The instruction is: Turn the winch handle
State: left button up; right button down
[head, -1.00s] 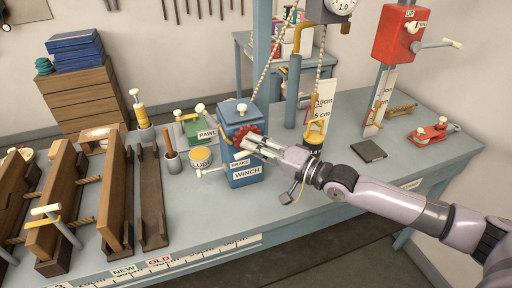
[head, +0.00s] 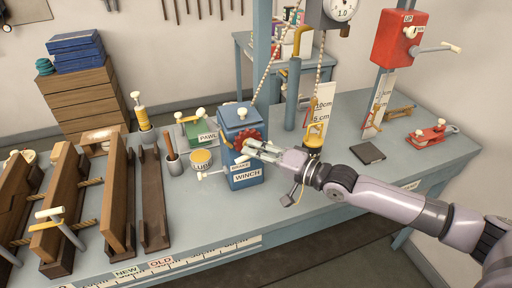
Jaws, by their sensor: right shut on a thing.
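The blue winch box (head: 246,179), marked BRAKE and WINCH, stands on the grey-blue bench. A red toothed wheel (head: 247,135) shows on its face. My right gripper (head: 248,151) comes in from the right and is shut on the winch handle (head: 242,158) in front of the box. Only a pale end of the handle shows; the fingers hide the rest. A small lever with a white knob (head: 201,176) sticks out at the left of the box, by the BRAKE label. My left gripper is not in view.
A rope (head: 270,70) rises from the winch. A yellow hook with a dark weight (head: 314,137) hangs close behind my right wrist. A LUB pot (head: 201,160) and a green PAWL piece (head: 196,130) stand left. A red box with a crank (head: 400,40) is at the right.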

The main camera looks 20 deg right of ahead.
jog(key=n+h+p, duration=0.1)
jog(key=p, duration=0.3)
jog(key=r+n+g+h+p, duration=0.1)
jog(key=n+h+p, duration=0.1)
jog(key=p, duration=0.2)
jog(key=n+g+h+p, duration=0.1)
jog(key=n+p, duration=0.1)
jog(key=p, duration=0.2)
jog(key=shift+a+r, duration=0.15)
jog(key=shift+a, duration=0.05)
jog(key=shift+n+g+h+p, duration=0.3)
jog(key=shift+h+p, duration=0.05)
jog(key=shift+h, duration=0.05)
jog(key=shift+a+n+h, duration=0.1)
jog(key=shift+n+h, duration=0.6)
jog(key=shift+h, duration=0.2)
jog(key=n+h, duration=0.2)
jog(key=h, duration=0.1)
jog(key=n+h, duration=0.1)
jog(key=shift+a+f+h, duration=0.15)
jog(key=shift+f+h, duration=0.1)
jog(key=shift+h, duration=0.05)
jog(key=n+h, duration=0.3)
jog(key=shift+a+f+h, duration=0.15)
jog(key=shift+h, duration=0.15)
jog(key=n+h, duration=0.2)
jog(key=shift+t+h, duration=0.4)
jog(key=c, duration=1.6)
grip_release()
jog(key=shift+f, duration=0.1)
